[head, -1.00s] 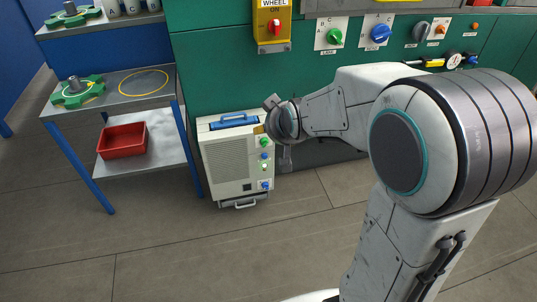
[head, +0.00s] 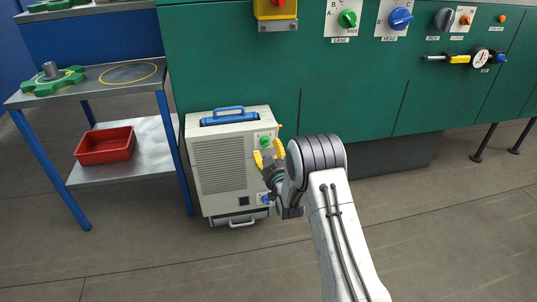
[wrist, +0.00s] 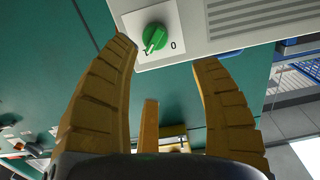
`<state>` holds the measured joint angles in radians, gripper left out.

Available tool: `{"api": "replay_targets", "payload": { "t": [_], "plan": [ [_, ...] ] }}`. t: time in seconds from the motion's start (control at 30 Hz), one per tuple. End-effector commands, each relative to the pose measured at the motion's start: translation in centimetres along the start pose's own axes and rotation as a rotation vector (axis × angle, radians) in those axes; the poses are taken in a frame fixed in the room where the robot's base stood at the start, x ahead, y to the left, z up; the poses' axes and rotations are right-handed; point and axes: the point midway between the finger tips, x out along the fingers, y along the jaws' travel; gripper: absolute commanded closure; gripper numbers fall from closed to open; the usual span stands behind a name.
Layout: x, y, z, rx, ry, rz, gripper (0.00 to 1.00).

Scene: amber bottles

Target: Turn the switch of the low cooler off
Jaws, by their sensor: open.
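The low cooler (head: 219,170) is a pale box with a vented front and a blue top handle, standing on the floor. Its green switch (head: 265,142) is at the upper right of the front. In the wrist view the green switch (wrist: 155,37) sits on a white plate marked I and 0, its pointer toward the I. My gripper (head: 268,154) is open and empty, its yellow fingers just below the switch at the cooler's right side. In the wrist view my gripper (wrist: 164,55) has its fingertips either side of the knob, seemingly apart from it.
A blue knob (head: 265,198) is low on the cooler's front, partly behind my arm. A green wall panel (head: 350,95) with a green knob (head: 348,18) and a blue knob (head: 400,18) is behind. A blue-legged stand with a red bin (head: 105,146) is at left. Floor in front is clear.

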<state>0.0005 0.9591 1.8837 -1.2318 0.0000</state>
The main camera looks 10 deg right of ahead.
Motion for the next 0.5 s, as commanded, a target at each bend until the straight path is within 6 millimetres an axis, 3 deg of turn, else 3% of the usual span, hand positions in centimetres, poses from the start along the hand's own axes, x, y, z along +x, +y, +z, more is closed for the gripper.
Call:
{"api": "replay_targets", "payload": {
  "t": [0.03, 0.13, 0.5],
  "plan": [
    [0.1, 0.0, 1.3, 0.0, 0.011, 0.0, 0.42],
    [0.2, 0.0, 1.9, 0.0, 0.031, 0.0, 0.42],
    [3.2, 0.0, 2.1, 0.0, 0.045, 0.0, 0.42]
  ]
}}
